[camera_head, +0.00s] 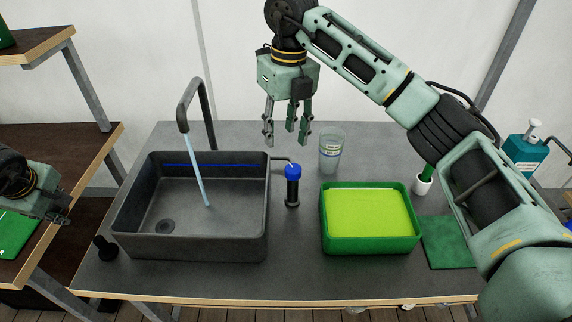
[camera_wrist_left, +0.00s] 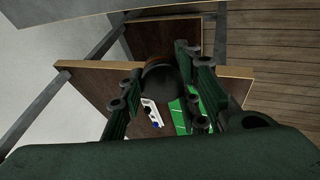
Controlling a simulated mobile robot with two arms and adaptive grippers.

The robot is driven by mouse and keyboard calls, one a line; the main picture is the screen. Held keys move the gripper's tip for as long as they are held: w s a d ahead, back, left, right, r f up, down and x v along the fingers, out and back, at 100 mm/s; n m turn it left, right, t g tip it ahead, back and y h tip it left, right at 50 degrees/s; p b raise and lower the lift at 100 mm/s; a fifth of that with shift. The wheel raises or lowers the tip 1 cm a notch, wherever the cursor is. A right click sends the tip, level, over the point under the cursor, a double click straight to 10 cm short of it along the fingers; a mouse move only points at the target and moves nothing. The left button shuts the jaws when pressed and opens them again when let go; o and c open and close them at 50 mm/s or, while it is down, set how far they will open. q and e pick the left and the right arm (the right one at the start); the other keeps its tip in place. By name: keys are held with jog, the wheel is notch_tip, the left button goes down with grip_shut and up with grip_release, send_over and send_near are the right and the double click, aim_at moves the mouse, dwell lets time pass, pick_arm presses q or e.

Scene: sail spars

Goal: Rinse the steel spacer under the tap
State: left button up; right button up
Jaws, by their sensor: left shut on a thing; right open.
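My left gripper (camera_head: 62,212) is at the left edge of the head view, over the wooden shelf and left of the sink. In the left wrist view its fingers (camera_wrist_left: 160,82) are shut on a dark, round thing (camera_wrist_left: 160,76); I cannot tell if this is the steel spacer. The tap (camera_head: 191,100) arches over the grey sink (camera_head: 258,210), and a stream of water (camera_head: 197,170) runs from it into the basin. My right gripper (camera_head: 287,135) is open and empty, pointing down above the back of the table, right of the tap.
A blue-topped black bottle (camera_head: 292,185) stands right of the sink. A green tray (camera_head: 370,245) with a yellow-green filling, a clear cup (camera_head: 331,152), a green cloth (camera_head: 446,242) and a teal dispenser (camera_head: 525,153) are further right. A black knob (camera_head: 105,248) sits left of the sink.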

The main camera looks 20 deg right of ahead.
aim_at(291, 168)
pick_arm(q)
jog(key=shift+r, duration=0.1)
notch_tip(291, 168, up, 4)
jog(key=p, duration=0.3)
jog(key=shift+f+p, duration=0.2)
jog(key=shift+p, duration=0.2)
pick_arm(e)
jog(key=shift+h, duration=0.4)
jog(key=f, duration=0.3)
jog(key=d+f, duration=0.1)
jog(key=f, duration=0.2)
jog(key=d+f, duration=0.1)
jog(key=f, duration=0.3)
jog(key=shift+a+f, duration=0.1)
jog(key=shift+f, duration=0.5)
grip_shut()
jog(key=shift+m, duration=0.3)
